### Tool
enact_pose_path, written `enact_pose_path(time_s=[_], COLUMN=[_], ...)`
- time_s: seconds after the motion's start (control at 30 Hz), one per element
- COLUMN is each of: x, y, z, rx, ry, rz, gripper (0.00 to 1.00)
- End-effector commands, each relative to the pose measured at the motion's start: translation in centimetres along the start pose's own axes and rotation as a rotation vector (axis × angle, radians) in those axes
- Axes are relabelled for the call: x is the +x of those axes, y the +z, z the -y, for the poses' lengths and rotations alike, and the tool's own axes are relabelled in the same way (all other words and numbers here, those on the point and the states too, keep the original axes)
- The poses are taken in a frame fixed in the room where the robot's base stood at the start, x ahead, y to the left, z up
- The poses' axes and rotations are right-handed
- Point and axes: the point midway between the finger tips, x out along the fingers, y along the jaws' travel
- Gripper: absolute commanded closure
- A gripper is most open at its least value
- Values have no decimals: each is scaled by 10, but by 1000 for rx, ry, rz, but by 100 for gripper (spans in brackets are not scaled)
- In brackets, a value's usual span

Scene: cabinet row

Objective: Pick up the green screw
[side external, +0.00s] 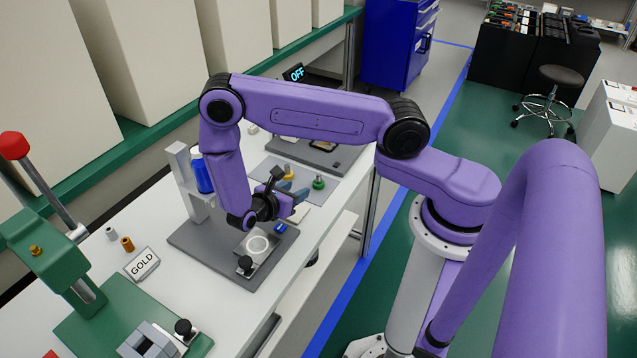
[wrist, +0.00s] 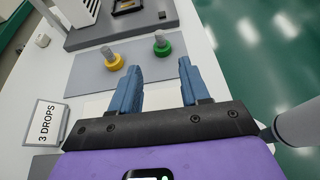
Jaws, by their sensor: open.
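The green screw (wrist: 162,46) stands upright on a grey mat in the wrist view, with a green knurled base and a grey shaft. It also shows in the side view (side external: 318,182). A similar yellow screw (wrist: 113,61) stands on the same mat to its left, and it shows in the side view too (side external: 289,170). My gripper (wrist: 157,67) has two blue fingers, spread apart with nothing between them.
A "3 DROPS" sign (wrist: 47,122) stands left of my gripper. A grey platform (wrist: 120,24) lies beyond the mat. In the side view, a grey stand with a blue bottle (side external: 203,176) is close left of my arm. The table's edge is near the screws' right.

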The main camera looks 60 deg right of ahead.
Motion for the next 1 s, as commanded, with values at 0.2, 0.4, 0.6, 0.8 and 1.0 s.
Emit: enact_pose_path(time_s=[0.2,0.4,0.6,0.8,1.0], x=[43,79,98,112,140], y=[0,1,1,2,5], z=[1,2,1,1,1], rx=[-1,-1,0,0,1], ry=[-5,-4,-2,-4,-3], rz=[1,0,0,0,0], gripper=[54,54,54,54,54])
